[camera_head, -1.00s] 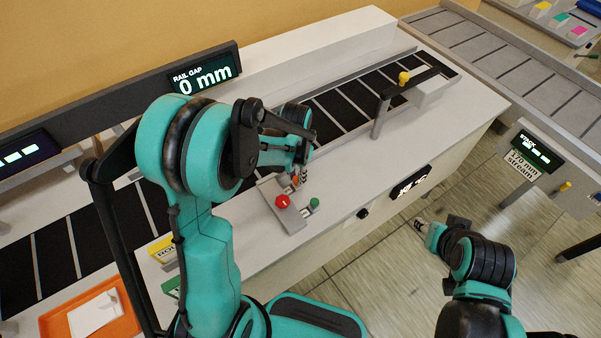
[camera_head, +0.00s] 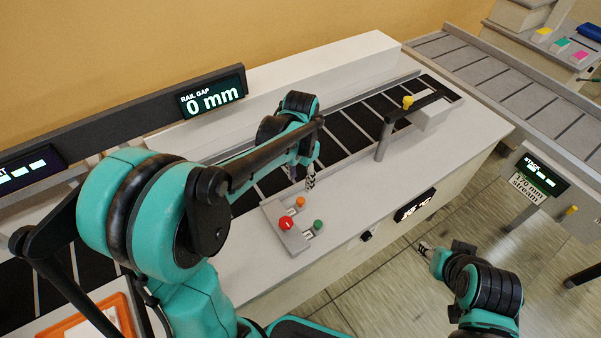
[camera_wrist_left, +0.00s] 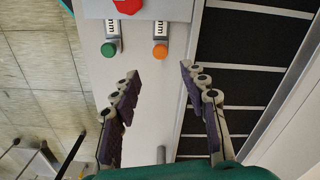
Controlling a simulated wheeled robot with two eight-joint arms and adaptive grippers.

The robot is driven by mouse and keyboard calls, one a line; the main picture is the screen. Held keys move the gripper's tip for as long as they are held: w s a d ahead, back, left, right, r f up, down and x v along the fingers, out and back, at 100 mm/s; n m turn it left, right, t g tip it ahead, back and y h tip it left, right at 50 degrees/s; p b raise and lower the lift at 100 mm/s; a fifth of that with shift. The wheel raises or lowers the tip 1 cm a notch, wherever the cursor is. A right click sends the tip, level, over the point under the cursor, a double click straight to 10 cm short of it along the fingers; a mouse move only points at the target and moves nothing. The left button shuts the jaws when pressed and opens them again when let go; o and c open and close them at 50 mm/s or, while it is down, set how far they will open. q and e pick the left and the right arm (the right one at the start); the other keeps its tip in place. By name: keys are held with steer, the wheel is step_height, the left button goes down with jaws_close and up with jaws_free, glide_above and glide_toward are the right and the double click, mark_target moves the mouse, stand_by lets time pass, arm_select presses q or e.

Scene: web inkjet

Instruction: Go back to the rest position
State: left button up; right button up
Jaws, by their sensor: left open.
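The control plate (camera_head: 283,226) carries a red button (camera_head: 286,223), an orange button (camera_head: 300,202) and a green button (camera_head: 318,225). The orange button (camera_wrist_left: 160,53) and green button (camera_wrist_left: 108,49) also show in the left wrist view. My right gripper (camera_head: 426,249) is small and low at the right, over the floor; its fingers are too small to read.
A rail gap display (camera_head: 211,97) reads 0 mm. A yellow-knobbed post and bar (camera_head: 407,102) stand over the belt (camera_head: 345,133). An orange tray (camera_head: 75,322) is at lower left. Tiled floor (camera_head: 400,285) is open.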

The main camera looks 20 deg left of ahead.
arm_select(q)
steer(key=shift+r, duration=1.15)
steer(key=s+r+n+t+b, duration=0.1)
steer(key=s+n+t, duration=0.3)
steer(key=s, duration=0.9)
steer(key=shift+d+n+t+b, duration=0.35)
steer(key=shift+t+b, duration=0.4)
steer(key=shift+t, duration=0.85)
